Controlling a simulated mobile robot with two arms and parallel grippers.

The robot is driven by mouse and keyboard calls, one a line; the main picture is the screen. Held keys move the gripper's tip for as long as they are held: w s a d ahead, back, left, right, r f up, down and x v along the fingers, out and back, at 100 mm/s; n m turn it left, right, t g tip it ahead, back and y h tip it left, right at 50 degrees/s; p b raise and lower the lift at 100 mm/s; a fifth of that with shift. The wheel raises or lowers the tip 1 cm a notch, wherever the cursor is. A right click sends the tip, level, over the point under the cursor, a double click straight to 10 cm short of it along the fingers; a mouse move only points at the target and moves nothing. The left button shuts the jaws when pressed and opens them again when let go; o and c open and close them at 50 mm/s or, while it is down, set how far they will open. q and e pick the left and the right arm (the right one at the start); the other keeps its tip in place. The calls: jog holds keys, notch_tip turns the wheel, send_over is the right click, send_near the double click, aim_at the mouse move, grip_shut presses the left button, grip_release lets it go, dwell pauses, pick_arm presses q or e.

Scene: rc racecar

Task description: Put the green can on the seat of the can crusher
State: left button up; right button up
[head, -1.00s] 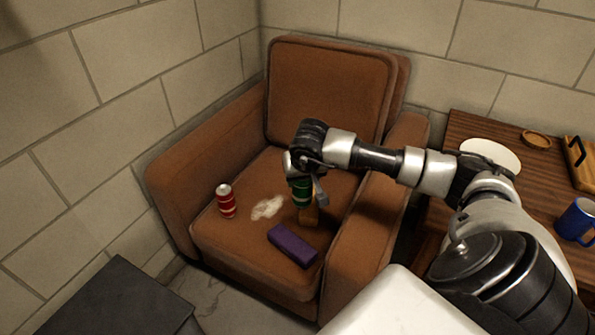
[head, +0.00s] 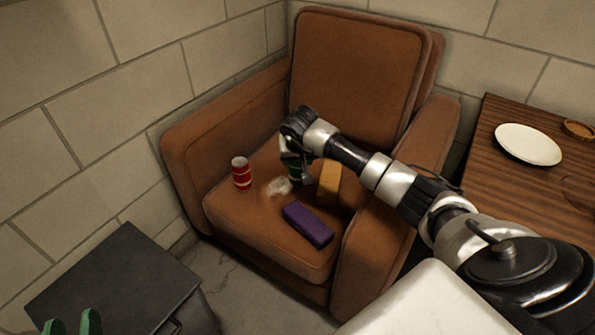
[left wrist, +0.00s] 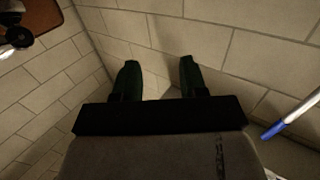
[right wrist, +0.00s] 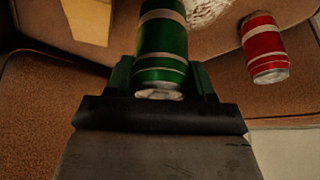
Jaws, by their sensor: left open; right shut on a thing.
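The green can (head: 294,170) is over the seat of the brown armchair (head: 265,225), partly hidden behind my right gripper (head: 296,158). In the right wrist view the green can (right wrist: 162,45) stands between the fingers of my right gripper (right wrist: 165,82), which is shut on it. I cannot tell whether the can touches the seat. My left gripper (head: 72,322) shows only its green fingertips at the bottom left. In the left wrist view my left gripper (left wrist: 158,78) is open and empty, facing the block wall. I see no can crusher that I can make out.
On the seat are a red can (head: 241,174), a whitish patch (head: 278,187), a purple block (head: 308,225) and a yellow block (head: 329,185). A dark box (head: 110,270) stands at lower left. A wooden table (head: 482,150) with a white plate (head: 528,143) is right.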

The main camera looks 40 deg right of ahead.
aim_at(297, 172)
notch_tip(297, 172, down, 3)
jog(key=shift+w+a+f+b, duration=0.1)
jog(key=shift+b, duration=0.5)
pick_arm(q)
jog(key=shift+s+d+r+t+h, duration=0.2)
jog(key=shift+r+t+h, duration=0.2)
jog(key=shift+r+t, duration=0.6)
jog(key=shift+s+d+r+t+h, duration=0.15)
jog(key=shift+r+t+h, duration=0.25)
jog(key=shift+r+t, duration=0.6)
pick_arm(e)
jog(key=shift+f, duration=0.4)
pick_arm(q)
jog(key=shift+w+r, duration=0.1)
jog(key=shift+r, duration=0.1)
jog(key=shift+s+r+t+b, duration=0.2)
jog(key=shift+r+t+b, duration=0.1)
jog(key=shift+r, duration=0.15)
pick_arm(e)
jog(key=shift+f, duration=0.3)
jog(key=o, duration=0.9)
